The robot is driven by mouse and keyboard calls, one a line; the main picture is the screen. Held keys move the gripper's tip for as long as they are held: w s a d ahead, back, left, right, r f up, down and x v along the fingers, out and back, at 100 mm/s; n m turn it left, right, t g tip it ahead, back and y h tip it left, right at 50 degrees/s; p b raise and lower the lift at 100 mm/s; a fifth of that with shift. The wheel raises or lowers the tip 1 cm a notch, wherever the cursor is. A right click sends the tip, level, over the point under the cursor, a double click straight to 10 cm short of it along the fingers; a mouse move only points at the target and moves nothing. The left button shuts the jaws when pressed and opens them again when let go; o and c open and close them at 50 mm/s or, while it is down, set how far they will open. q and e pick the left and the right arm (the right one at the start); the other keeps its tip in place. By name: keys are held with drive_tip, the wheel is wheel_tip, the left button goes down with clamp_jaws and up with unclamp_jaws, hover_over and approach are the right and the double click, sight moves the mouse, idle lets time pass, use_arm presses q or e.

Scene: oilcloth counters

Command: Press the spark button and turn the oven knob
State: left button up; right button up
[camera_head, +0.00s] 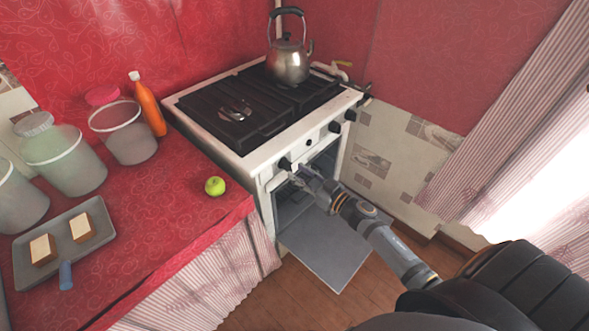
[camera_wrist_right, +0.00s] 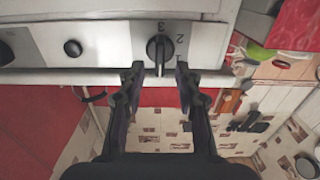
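The white stove (camera_head: 250,160) has a row of black controls on its front panel. The oven knob (camera_head: 285,163) is at the left end; in the right wrist view it is a dark knob (camera_wrist_right: 158,52) beside the marks 1, 2 and 3. A small round black button (camera_head: 308,142), likely the spark button, is right of it; it shows left of the knob in the wrist view (camera_wrist_right: 72,48). My right gripper (camera_wrist_right: 160,73) is open, its fingertips just short of the knob on either side. I cannot tell whether they touch it. My left gripper is out of view.
The oven door (camera_head: 325,245) hangs open below my right arm. A kettle (camera_head: 289,60) stands on the hob. A green apple (camera_head: 215,186) lies near the red counter's edge (camera_head: 160,240), with canisters, an orange bottle (camera_head: 148,106) and a tray (camera_head: 66,272) further left.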

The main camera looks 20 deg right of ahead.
sight(287, 166)
drive_tip(key=shift+x, duration=1.35)
clamp_jaws()
